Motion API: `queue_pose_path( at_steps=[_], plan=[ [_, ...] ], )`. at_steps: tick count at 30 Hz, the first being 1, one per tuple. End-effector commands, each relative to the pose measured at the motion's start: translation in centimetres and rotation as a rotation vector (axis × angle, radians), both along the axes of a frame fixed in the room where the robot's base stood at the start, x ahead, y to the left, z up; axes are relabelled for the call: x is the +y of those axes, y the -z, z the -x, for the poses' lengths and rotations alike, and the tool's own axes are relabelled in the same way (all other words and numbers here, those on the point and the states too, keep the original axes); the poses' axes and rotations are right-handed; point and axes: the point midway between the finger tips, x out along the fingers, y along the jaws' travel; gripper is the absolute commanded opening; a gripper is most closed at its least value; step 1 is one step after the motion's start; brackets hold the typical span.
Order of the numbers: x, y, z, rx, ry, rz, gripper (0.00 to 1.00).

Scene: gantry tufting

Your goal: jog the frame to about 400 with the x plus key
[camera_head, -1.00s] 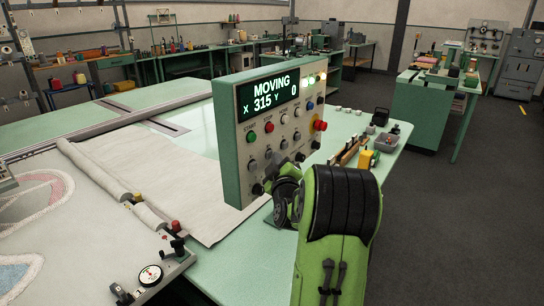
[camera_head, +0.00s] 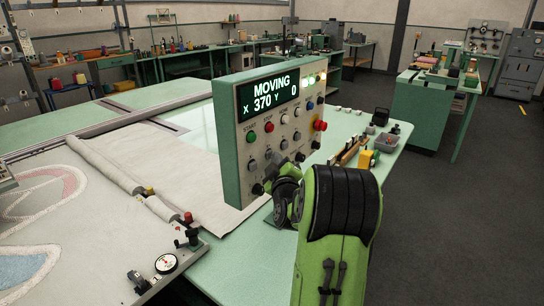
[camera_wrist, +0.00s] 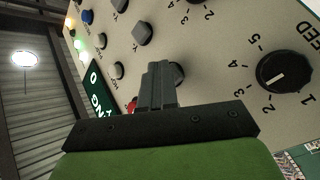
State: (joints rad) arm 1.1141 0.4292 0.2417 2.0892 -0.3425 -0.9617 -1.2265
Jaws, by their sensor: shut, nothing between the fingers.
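The control panel (camera_head: 246,185) stands upright on the table edge. Its display (camera_head: 268,92) reads MOVING, X 370, Y 0.
The feed knob (camera_wrist: 284,78) and other keys sit close around my fingertips. A red stop button (camera_head: 320,125) is on the panel's right side. Open floor lies to the right.

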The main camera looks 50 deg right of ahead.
Motion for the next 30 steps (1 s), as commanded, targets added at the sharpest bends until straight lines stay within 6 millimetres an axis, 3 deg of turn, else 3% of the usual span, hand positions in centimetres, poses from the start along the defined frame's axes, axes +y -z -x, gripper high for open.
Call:
queue_pose_path(
  at_steps=[13,30],
  plan=[
    [0.0,0.0,0.0,-0.001,-0.001,0.000,0.00],
    [-0.1,0.1,1.8,0.000,-0.001,-0.001,0.00]
  ],
)
